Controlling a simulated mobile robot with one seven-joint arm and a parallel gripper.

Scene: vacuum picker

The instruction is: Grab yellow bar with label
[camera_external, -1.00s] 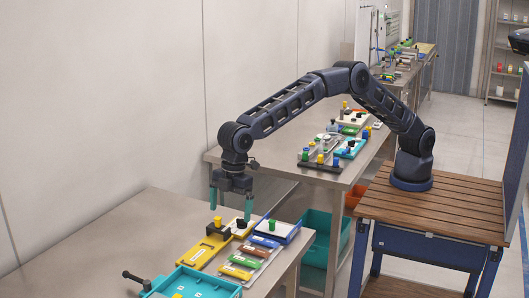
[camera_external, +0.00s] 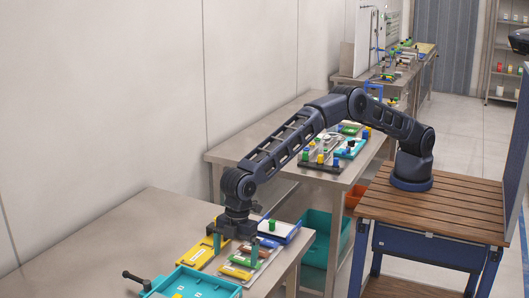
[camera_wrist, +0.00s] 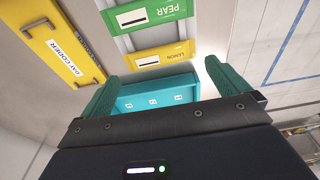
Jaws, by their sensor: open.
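A yellow bar (camera_wrist: 160,57) with a printed label reading LEMON and a white patch lies flat on a pale plate. In the wrist view it appears between and beyond my two teal fingertips. It also shows in the external view (camera_external: 236,271), at the front end of the row of bars. My gripper (camera_external: 236,248) is open and empty, pointing down above the row, apart from the yellow bar. A green bar (camera_wrist: 150,14) labelled PEAR lies beside the yellow one.
A larger yellow DAY CODER plate (camera_wrist: 62,50) lies to the left of the bars. A teal tray (camera_external: 200,287) stands close to the yellow bar's end of the row. A blue-rimmed tray (camera_external: 283,232) is behind.

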